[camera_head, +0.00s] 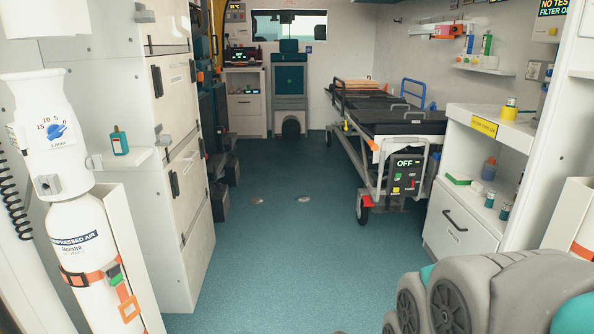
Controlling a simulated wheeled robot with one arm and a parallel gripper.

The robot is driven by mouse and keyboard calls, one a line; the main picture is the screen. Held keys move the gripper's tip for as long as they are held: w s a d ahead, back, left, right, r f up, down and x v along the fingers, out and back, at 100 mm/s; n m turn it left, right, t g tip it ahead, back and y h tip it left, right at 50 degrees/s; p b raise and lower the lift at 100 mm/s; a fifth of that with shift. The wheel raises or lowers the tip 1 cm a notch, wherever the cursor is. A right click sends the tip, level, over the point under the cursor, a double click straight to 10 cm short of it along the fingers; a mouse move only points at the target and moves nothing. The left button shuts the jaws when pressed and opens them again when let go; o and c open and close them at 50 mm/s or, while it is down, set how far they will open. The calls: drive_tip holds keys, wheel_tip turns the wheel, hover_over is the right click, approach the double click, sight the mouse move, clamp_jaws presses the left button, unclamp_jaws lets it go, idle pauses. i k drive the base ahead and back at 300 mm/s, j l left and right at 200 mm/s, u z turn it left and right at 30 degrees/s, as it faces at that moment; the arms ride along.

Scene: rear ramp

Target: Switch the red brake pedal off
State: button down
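A wheeled stretcher (398,125) with a dark mattress and pale metal frame stands on the right side of the floor. A red part (363,214) shows at its near left caster, low above the floor. It is too small to tell whether this is the brake pedal or which way it is set. A dark control box (404,175) on the near end of the stretcher reads "OFF" and has small coloured buttons below. My gripper is not in view; only grey and teal links of my arm show at the lower right.
The blue-green floor (285,240) is clear between the left cabinets (185,180) and the stretcher. A white counter unit (470,225) with a drawer stands close to the stretcher's right. A compressed air cylinder (82,262) stands at the near left.

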sight(368, 203)
drive_tip(key=i+u, duration=0.1)
drive_tip(key=i, duration=0.95)
drive_tip(key=i+l, duration=0.1)
drive_tip(key=i, duration=0.95)
drive_tip(key=i+j+z, duration=0.1)
drive_tip(key=i, duration=0.3)
drive_tip(key=i+j, duration=0.3)
drive_tip(key=i+j+z, duration=0.15)
drive_tip(key=i, duration=0.35)
drive_tip(key=j, duration=0.1)
